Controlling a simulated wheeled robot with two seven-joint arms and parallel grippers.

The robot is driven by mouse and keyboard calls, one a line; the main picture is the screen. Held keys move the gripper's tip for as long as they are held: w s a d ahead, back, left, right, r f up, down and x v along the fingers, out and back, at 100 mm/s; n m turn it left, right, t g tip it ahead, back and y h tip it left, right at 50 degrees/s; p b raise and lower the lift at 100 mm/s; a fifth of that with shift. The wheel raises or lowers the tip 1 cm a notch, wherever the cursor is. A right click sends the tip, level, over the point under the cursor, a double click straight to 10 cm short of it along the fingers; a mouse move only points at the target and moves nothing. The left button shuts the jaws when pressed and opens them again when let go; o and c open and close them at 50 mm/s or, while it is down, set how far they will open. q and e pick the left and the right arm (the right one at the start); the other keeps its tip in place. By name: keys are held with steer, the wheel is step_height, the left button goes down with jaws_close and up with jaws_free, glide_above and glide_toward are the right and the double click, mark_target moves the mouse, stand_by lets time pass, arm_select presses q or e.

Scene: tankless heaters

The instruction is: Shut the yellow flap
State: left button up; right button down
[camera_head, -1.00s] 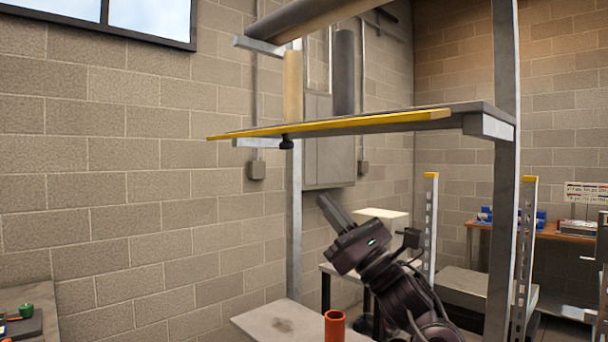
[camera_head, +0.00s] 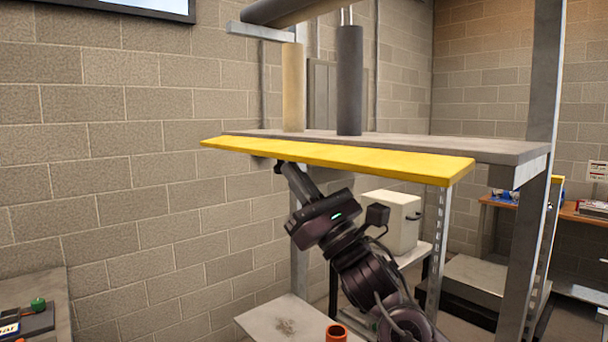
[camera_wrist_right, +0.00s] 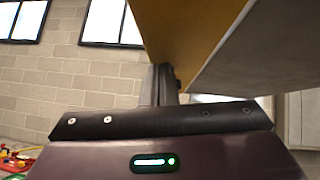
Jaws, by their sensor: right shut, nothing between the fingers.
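The yellow flap (camera_head: 340,158) runs along the front edge of the grey shelf (camera_head: 430,145), and its broad yellow face shows. Its near right end hangs a little below the shelf top. My right gripper (camera_head: 284,170) is shut and empty, pointing up beneath the flap's left half. A dark knob-like piece shows at its tip. In the right wrist view the flap (camera_wrist_right: 190,30) fills the upper middle, and the gripper's fingers (camera_wrist_right: 162,80) are at its lower edge; I cannot tell whether they touch. My left gripper is not in view.
A dark cylinder (camera_head: 349,80) and a pale cylinder (camera_head: 293,88) stand on the shelf. A metal post (camera_head: 532,150) rises at its right end. Below are an orange tube (camera_head: 336,333), a low grey tabletop (camera_head: 282,322) and a white box (camera_head: 390,222).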

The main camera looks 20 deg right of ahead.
steer(key=shift+w+a, duration=0.3)
steer(key=shift+s, duration=0.15)
steer(key=shift+a+r+m+t+h+b, duration=0.15)
steer(key=shift+m+t+h+b, duration=0.25)
steer(key=shift+m+h, duration=0.45)
